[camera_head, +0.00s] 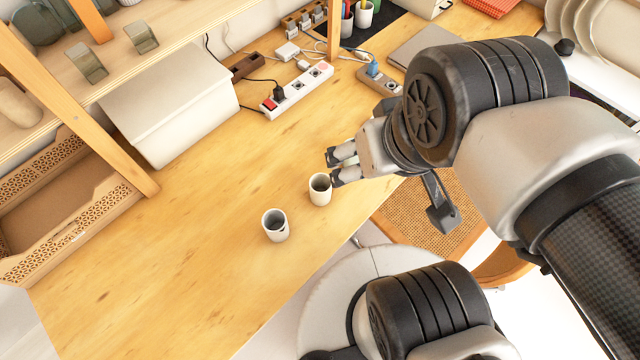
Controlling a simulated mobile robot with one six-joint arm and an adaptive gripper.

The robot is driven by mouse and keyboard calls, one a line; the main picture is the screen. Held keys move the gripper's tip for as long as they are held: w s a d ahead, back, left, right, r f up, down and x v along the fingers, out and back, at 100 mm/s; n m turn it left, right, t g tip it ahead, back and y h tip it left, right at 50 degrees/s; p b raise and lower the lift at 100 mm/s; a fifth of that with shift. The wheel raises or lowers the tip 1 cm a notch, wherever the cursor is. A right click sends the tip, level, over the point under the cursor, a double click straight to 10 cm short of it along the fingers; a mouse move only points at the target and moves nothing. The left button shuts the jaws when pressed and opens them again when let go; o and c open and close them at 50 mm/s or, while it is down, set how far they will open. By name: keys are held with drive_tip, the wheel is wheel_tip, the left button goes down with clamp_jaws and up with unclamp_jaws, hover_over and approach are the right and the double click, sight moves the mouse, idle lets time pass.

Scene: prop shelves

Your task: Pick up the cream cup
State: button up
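Two small off-white cups with dark insides stand upright on the wooden desk (190,240). One cup (320,194) is nearer my gripper, and the other cup (275,232) stands to its lower left, closer to the desk's front edge. Both look pale, and I cannot tell for certain which is the cream one. My gripper (333,168) points left just above the nearer cup in the picture. Its two dark-tipped fingers are apart with nothing visible between them. The lower fingertip is very close to that cup's rim; I cannot tell whether they touch.
A white box (175,110), a tan perforated crate (60,200) and a wooden shelf post (110,160) are at the left. Power strips (297,90) with cables lie behind. A woven chair (440,215) stands by the front edge. The desk left of the cups is clear.

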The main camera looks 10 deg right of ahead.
drive_tip(key=m+g+p, duration=0.3)
drive_tip(key=g, duration=0.2)
hover_over(320, 190)
drive_tip(key=s, duration=0.2)
wheel_tip(320, 190, down, 21)
drive_tip(key=f+b, duration=0.5)
drive_tip(key=f, duration=1.3)
drive_tip(key=shift+a, duration=0.2)
drive_tip(key=shift+c, duration=0.6)
drive_tip(key=c, duration=1.1)
drive_tip(key=shift+r, duration=0.15)
